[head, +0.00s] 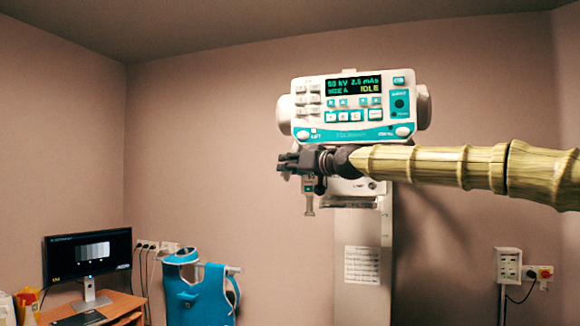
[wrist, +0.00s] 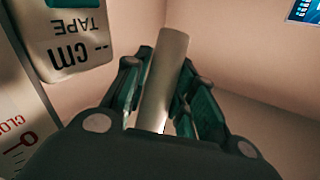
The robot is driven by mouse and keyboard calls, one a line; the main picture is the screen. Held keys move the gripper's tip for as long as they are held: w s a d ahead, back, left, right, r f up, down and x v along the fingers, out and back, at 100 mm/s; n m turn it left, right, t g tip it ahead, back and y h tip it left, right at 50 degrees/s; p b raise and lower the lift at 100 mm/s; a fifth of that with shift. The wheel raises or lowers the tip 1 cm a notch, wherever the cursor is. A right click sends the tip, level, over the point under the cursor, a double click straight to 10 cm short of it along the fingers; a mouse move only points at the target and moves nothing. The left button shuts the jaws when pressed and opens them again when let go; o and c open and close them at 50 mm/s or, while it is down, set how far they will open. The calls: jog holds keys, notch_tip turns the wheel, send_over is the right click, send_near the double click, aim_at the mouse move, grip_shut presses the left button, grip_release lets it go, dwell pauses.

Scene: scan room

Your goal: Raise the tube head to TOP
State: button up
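The tube head (head: 350,108) is a white and teal unit at upper centre in the head view. Its display reads 50 kV, 2.5 mAs and IDLE. It sits in front of a pale vertical column (head: 362,295). My gripper (head: 292,163) is just below the unit's lower left corner, with my arm coming in from the right. A small pale piece (head: 309,203) hangs below my gripper. No TOP mark is readable.
A tape label (wrist: 80,45), upside down, is at upper left in the wrist view. A monitor (head: 88,255) stands on a desk at lower left, beside a blue apron (head: 192,295) on a rack. A wall socket box (head: 508,265) is at right. The wall above the tube head is clear.

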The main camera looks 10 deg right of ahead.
jog(key=shift+s+d, duration=0.1)
dwell(0.3)
jog(key=v, duration=1.1)
jog(key=shift+s+d, duration=0.25)
jog(key=shift+s, duration=0.05)
